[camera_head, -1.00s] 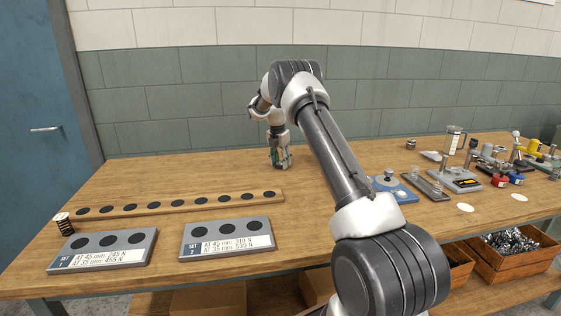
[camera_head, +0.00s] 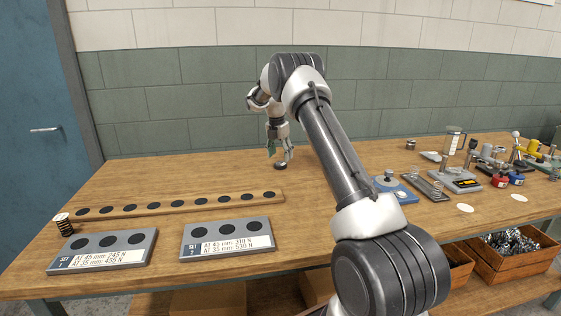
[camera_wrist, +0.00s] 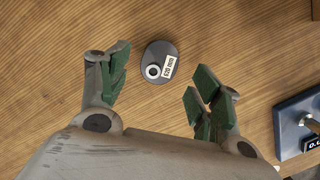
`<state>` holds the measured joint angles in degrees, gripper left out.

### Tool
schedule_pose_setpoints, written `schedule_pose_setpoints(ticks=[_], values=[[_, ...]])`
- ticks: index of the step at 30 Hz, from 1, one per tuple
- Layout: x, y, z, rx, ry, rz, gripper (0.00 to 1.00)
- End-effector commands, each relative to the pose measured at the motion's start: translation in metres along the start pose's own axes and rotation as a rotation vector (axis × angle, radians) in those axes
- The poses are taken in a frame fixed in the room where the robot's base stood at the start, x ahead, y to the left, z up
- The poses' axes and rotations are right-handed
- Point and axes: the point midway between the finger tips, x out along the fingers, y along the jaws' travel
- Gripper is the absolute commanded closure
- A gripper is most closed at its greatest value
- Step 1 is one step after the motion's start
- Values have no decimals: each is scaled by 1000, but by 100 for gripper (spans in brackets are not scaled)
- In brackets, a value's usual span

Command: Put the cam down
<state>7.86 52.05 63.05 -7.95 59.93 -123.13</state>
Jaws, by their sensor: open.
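The cam (camera_wrist: 158,58) is a dark grey disc with a light ring and a white label, and it lies flat on the wooden table. In the head view the cam (camera_head: 281,166) sits near the back of the table, just below my gripper (camera_head: 280,152). In the wrist view my gripper (camera_wrist: 158,85) is open, with its green-padded fingers spread apart to the left and right. The cam lies between and a little beyond the fingers, and neither finger appears to touch it.
A blue scale-like device (camera_head: 392,190) stands to the right; its corner shows in the wrist view (camera_wrist: 300,122). A wooden strip (camera_head: 165,206) with dark spots and two labelled grey blocks (camera_head: 226,239) lie in front. The table around the cam is clear.

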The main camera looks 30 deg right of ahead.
Motion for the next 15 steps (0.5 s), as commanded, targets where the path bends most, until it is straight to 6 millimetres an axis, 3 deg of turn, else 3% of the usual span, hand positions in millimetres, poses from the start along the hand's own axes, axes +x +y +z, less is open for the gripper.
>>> schedule_pose_setpoints(ticks=[6, 15], values=[[-51, 1, 0, 0, -2, 3, 35], [-91, -2, -3, 20, -2, 5, 35]])
